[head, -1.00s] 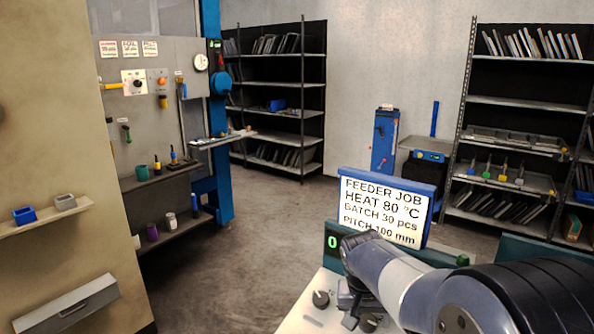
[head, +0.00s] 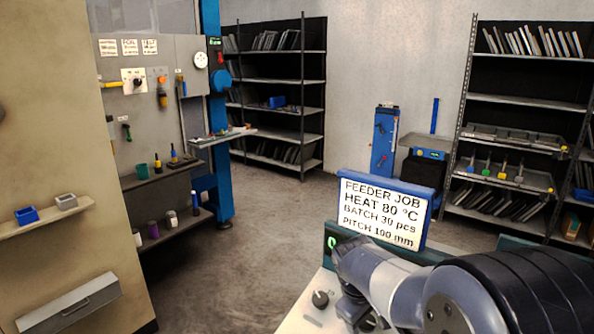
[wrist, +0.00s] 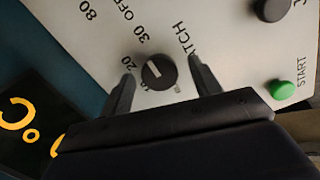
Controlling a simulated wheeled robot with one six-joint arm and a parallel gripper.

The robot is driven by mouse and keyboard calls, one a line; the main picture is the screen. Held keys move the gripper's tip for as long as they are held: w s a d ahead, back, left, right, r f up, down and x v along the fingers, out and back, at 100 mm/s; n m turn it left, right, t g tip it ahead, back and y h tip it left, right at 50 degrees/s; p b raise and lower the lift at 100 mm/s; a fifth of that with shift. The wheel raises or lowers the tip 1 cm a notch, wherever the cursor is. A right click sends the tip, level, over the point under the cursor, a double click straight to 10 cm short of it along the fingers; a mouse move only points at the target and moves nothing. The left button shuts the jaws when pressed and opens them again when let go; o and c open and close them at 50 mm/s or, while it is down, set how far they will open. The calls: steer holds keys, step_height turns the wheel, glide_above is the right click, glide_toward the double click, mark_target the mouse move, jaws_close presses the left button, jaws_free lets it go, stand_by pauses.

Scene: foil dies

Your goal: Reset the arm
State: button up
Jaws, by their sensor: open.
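My gripper (wrist: 160,82) is open in the wrist view. Its two dark fingers stand on either side of a black knob (wrist: 159,72) with a white pointer line, beside lettering ending in "ATCH" and marks such as 20 and 30. I cannot tell whether the fingers touch the knob. In the head view my arm reaches over the white control panel (head: 300,322) at lower right, and the gripper is mostly hidden behind my wrist. A blue-framed sign (head: 384,210) above the panel reads heat 80 °C, batch 30 pcs, pitch 100 mm.
A green START button (wrist: 283,90) and another black knob (wrist: 272,8) sit on the panel. Another panel knob (head: 320,299) shows left of my wrist.

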steer(key=v, duration=0.8)
steer(key=shift+r, duration=0.35)
steer(key=shift+s+a, duration=0.1)
steer(key=shift+s, duration=0.05)
